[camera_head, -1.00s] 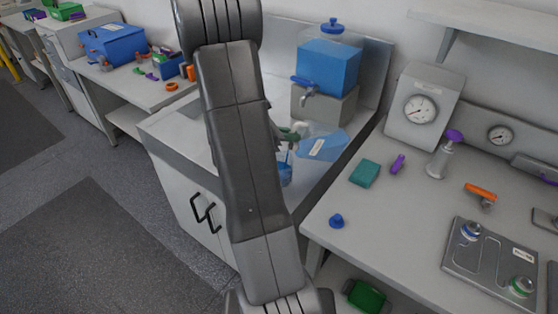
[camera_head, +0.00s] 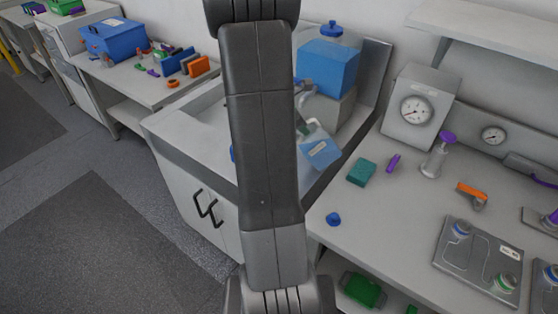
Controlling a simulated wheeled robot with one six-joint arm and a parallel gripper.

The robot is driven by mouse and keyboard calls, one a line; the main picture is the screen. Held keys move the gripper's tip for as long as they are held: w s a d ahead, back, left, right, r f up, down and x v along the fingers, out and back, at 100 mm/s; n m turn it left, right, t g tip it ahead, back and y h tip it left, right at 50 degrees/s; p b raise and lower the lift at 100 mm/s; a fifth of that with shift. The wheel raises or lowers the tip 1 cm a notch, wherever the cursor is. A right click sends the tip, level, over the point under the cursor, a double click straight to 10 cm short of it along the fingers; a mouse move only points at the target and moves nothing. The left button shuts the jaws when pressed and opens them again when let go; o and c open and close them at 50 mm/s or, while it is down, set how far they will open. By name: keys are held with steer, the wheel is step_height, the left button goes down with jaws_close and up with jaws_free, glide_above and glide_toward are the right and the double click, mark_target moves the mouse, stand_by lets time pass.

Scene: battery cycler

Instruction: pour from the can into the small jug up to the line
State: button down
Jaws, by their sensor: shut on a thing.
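The can (camera_head: 321,152), a translucent vessel with blue liquid and a white label, shows to the right of my arm over the sink counter. It looks tilted; its left side is behind the arm. My gripper (camera_head: 303,126) is mostly hidden by my own arm, and its visible part is at the top of the can near the green handle. It is shut on the can. The small jug cannot be made out; a small blue sliver (camera_head: 232,153) shows left of the arm, and I cannot tell what it is. The fill line and any stream are hidden.
A blue tank (camera_head: 328,67) with a tap stands on a grey block behind the can. The right bench holds a teal block (camera_head: 361,172), a blue knob (camera_head: 333,219) and a gauge box (camera_head: 415,110). The side bench at left holds a blue bin (camera_head: 113,39).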

mark_target(315, 120)
steer(key=shift+w+d+r+y, duration=0.25)
steer(key=shift+d+y, duration=0.1)
steer(key=shift+d, duration=0.15)
steer(key=shift+w+d+r+y, duration=0.1)
steer(key=shift+d+r+y, duration=0.1)
steer(key=shift+d+y, duration=0.2)
steer(key=shift+w+d+r+g+y, duration=0.1)
steer(key=shift+w+d+g+y, duration=0.15)
steer(key=shift+d+y, duration=0.25)
steer(key=shift+w+d+r+g+y, duration=0.1)
steer(key=shift+d+g+y, duration=0.15)
steer(key=shift+d, duration=0.3)
steer(key=shift+w+d+f+g+y, duration=0.1)
steer(key=shift+w+d+g+y, duration=0.1)
steer(key=shift+d+y, duration=0.3)
steer(key=shift+w+d+f+g+y, duration=0.15)
steer(key=shift+d+y, duration=0.25)
steer(key=shift+d, duration=0.2)
steer(key=shift+w+d+f+m+g+y, duration=0.15)
steer(key=shift+d+y, duration=0.3)
steer(key=shift+w+d+f+m+g+y, duration=0.1)
steer(key=shift+w+d+m+y, duration=0.05)
steer(key=shift+d+y, duration=0.3)
steer(key=shift+w+r, duration=0.1)
steer(key=shift+r, duration=0.4)
step_height(315, 120, up, 5)
